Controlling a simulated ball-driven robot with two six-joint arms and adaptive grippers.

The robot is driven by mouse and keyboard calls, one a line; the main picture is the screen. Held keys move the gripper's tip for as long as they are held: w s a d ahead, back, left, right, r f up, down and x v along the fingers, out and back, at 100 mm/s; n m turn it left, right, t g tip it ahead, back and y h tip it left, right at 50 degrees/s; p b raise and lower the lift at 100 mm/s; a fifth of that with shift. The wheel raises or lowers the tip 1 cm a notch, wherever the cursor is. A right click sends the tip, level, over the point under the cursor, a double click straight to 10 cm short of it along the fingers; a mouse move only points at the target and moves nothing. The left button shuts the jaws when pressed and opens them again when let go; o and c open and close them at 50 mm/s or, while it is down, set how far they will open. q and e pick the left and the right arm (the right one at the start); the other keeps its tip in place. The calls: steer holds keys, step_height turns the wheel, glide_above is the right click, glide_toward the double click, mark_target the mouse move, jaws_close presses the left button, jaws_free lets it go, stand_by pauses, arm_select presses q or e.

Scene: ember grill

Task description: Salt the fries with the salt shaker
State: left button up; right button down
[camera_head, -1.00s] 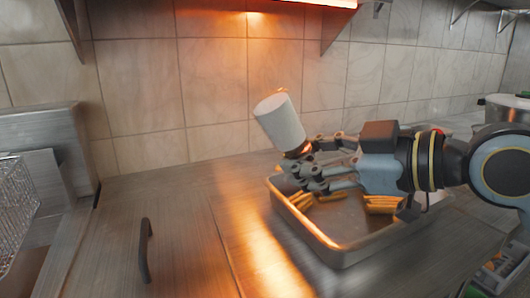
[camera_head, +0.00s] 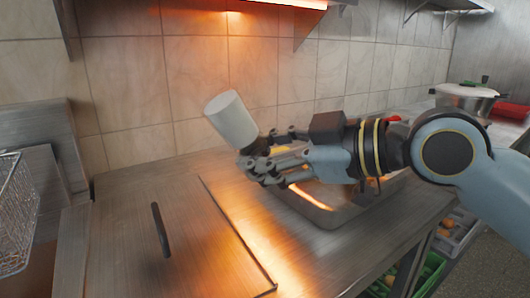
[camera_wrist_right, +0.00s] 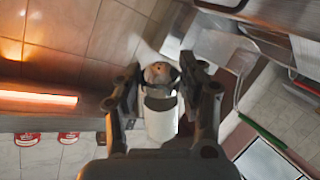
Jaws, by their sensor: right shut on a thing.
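My right gripper (camera_head: 262,162) is shut on the white salt shaker (camera_head: 231,119). In the head view the shaker leans, its broad white end up and to the left, its lower end among the fingers. The right wrist view shows the gripper (camera_wrist_right: 160,85) around the shaker (camera_wrist_right: 160,122), with a round brownish end by the fingertips. My left gripper is out of view.
A counter panel with a dark handle (camera_head: 160,230) lies at the front left. A wire fry basket (camera_head: 16,212) hangs at the far left. A silver pot (camera_head: 465,98) stands at the back right. A heat lamp (camera_head: 288,3) glows above; the tiled wall is behind.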

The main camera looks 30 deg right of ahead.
steer(key=w+d+r+n+h+p, duration=0.2)
steer(key=w+d+n+h+p, duration=0.15)
steer(key=d+n, duration=0.45)
steer(key=w+d+r+n+h+p, duration=0.2)
steer(key=w+d+r+n+h, duration=0.15)
steer(key=d+n, duration=0.4)
arm_select(q)
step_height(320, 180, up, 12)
steer(key=p, duration=0.6)
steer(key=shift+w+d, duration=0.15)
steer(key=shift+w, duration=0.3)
arm_select(e)
steer(key=w+d+r+n+t+h, duration=0.2)
steer(key=d+r, duration=0.3)
steer(key=r, duration=0.3)
steer(key=w+d+r+n+t+h, duration=0.2)
steer(key=w+d+r+n, duration=0.1)
steer(key=r, duration=0.5)
steer(key=d+n, duration=0.1)
steer(key=d, duration=0.1)
steer(key=shift+d+r+t, duration=0.3)
steer(key=shift+d+r, duration=0.05)
steer(key=shift+d, duration=0.05)
steer(key=shift+w+r+n, duration=0.1)
steer(key=shift+n, duration=0.15)
